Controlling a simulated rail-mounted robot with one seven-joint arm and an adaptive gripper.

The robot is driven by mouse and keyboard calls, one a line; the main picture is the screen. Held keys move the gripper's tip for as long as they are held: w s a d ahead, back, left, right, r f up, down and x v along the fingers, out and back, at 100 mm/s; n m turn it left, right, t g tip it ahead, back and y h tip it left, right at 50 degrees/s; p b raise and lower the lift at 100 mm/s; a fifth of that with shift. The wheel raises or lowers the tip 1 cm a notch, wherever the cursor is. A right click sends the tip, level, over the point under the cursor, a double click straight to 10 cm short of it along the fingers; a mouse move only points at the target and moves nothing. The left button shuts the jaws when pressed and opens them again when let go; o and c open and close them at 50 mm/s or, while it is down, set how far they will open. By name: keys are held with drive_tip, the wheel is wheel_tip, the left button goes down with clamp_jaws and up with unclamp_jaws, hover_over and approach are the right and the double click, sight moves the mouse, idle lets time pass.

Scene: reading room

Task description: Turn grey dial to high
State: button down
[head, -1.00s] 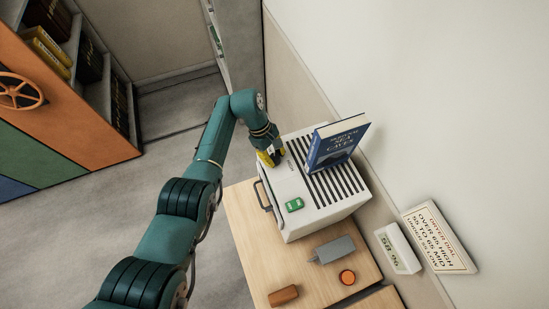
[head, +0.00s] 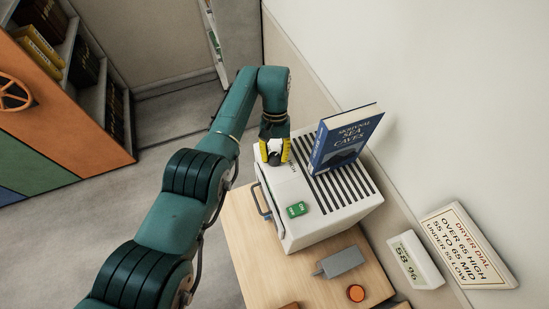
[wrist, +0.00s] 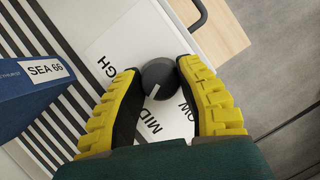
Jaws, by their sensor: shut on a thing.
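The dark grey dial (wrist: 160,76) is on the white top of the dryer (head: 342,222). In the wrist view my gripper (wrist: 160,70) has its yellow-backed fingers on both sides of the dial, shut on it. The dial's white mark points down and slightly left, roughly toward the word MID (wrist: 152,121). The partly hidden HIGH label (wrist: 105,67) is to the left, and LOW (wrist: 187,109) is partly behind the right finger. In the head view my gripper (head: 274,158) points down at the dryer's far left corner.
A blue book (head: 343,143) stands on the vent slots right of my gripper. A green switch (head: 297,209) is on the dryer top. A display (head: 414,260) seems to read 58 %. A sign (head: 468,247) lists over 65 high, 55 to 65 mid, under 55 low.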

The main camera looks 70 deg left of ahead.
drive_tip(key=m, duration=0.1)
drive_tip(key=m+g, duration=0.1)
drive_tip(key=shift+d+f+m, duration=0.15)
drive_tip(key=shift+f+m, duration=0.1)
drive_tip(key=shift+m, duration=0.15)
drive_tip(key=m+y, duration=0.1)
drive_tip(key=m, duration=0.1)
drive_tip(key=shift+r+m+g, duration=0.15)
drive_tip(key=shift+m+g, duration=0.25)
drive_tip(key=m+y+p, duration=0.1)
drive_tip(key=m+p, duration=0.1)
drive_tip(key=m, duration=0.1)
drive_tip(key=shift+g, duration=0.4)
drive_tip(key=shift+m+y+p, duration=0.4)
drive_tip(key=shift+m+p, duration=0.4)
drive_tip(key=c, duration=0.6)
unclamp_jaws()
drive_tip(key=shift+s, duration=0.1)
